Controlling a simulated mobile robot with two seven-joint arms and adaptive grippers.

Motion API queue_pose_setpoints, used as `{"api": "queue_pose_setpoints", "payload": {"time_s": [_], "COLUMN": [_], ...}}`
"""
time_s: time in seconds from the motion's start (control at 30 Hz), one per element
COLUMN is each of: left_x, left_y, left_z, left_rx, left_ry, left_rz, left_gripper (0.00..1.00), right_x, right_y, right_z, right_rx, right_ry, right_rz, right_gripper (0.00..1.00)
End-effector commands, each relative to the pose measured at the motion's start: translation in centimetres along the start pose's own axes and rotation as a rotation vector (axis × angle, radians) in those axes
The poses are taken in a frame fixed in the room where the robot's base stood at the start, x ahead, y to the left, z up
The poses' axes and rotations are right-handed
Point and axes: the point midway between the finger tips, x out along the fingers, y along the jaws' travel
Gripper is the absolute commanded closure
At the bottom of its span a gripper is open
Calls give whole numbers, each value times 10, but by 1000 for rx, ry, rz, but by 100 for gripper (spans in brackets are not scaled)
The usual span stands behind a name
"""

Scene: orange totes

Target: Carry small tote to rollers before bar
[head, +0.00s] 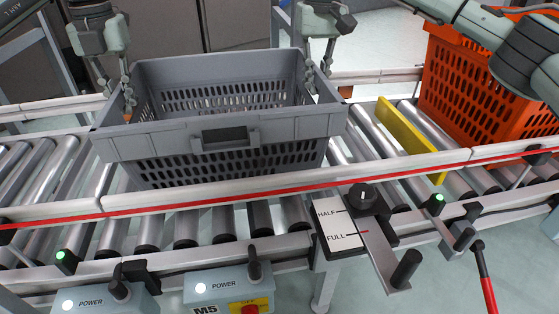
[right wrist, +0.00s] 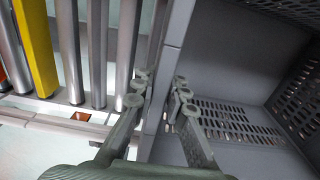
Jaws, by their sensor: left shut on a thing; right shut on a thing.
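The small grey tote (head: 225,137) has slotted walls and sits over the roller conveyor (head: 75,170), left of the yellow bar (head: 408,138). It looks empty, and I cannot tell whether its base touches the rollers. My left gripper (head: 129,98) is shut on the tote's left rim. My right gripper (head: 311,82) is shut on its right rim. In the right wrist view, the fingers of my right gripper (right wrist: 160,92) straddle the grey tote wall (right wrist: 215,50), and the yellow bar (right wrist: 36,45) lies to the left across the rollers.
An orange tote (head: 455,95) stands on the rollers right of the bar. A few bare rollers show between grey tote and bar. A white rail with a red stripe (head: 270,190) runs along the front. A HALF/FULL lever panel (head: 343,228) and POWER boxes (head: 228,288) are in front.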

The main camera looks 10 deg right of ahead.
Motion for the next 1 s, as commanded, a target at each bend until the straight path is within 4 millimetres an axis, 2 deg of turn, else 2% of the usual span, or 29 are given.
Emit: {"api": "queue_pose_setpoints", "payload": {"time_s": [0.13,0.17,0.33,0.63,0.73,0.87,1.0], "left_x": [13,13,10,10,3,-18,-49], "left_y": [0,0,0,0,0,0,0], "left_z": [0,0,0,0,0,1,1], "left_rx": [-1,-1,-1,0,0,-1,-1], "left_ry": [-2,0,0,0,-2,-3,-4], "left_rz": [0,0,0,0,0,-1,0], "left_gripper": [100,88,67,66,66,66,66], "right_x": [13,13,10,10,10,10,10], "right_y": [0,0,0,0,0,0,0], "right_z": [0,0,0,0,0,0,0], "right_rx": [1,1,1,0,0,0,0], "right_ry": [2,0,0,0,0,0,0], "right_rz": [0,0,0,0,0,0,0], "right_gripper": [100,88,67,66,66,66,66]}}
